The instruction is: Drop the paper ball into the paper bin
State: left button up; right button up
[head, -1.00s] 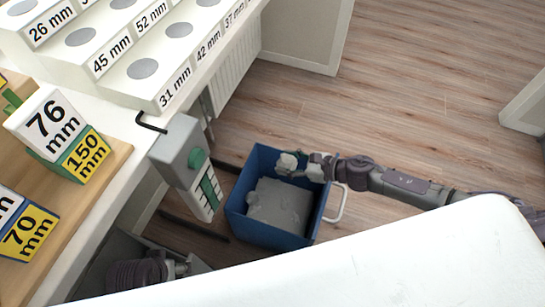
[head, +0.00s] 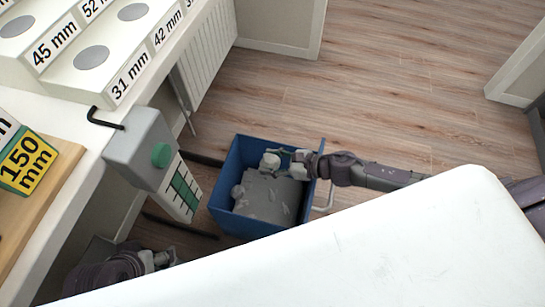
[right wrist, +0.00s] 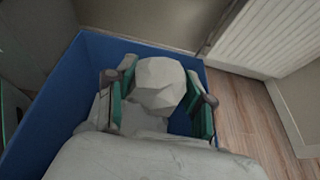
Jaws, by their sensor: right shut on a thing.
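The paper ball (head: 270,161) is a crumpled, pale grey-white lump. My right gripper (head: 280,158) is shut on it and holds it over the blue paper bin (head: 226,190), near the bin's far side. In the right wrist view the paper ball (right wrist: 159,84) sits between the green-lined fingers of the right gripper (right wrist: 160,92), with the blue bin wall (right wrist: 55,95) around them. Grey crumpled contents (head: 262,200) lie inside the bin. My left gripper (head: 165,258) is at the lower left, below the desk edge, and its fingers are too unclear to read.
A white desk (head: 75,140) with labelled size blocks (head: 95,60) stands at the left. A grey box with a green knob (head: 140,150) hangs at its edge. A radiator (head: 208,62) is behind the bin. Wooden floor (head: 390,75) is open to the right.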

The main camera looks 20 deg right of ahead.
jog(key=o, duration=0.9)
jog(key=v, duration=1.2)
jog(key=shift+f, duration=0.15)
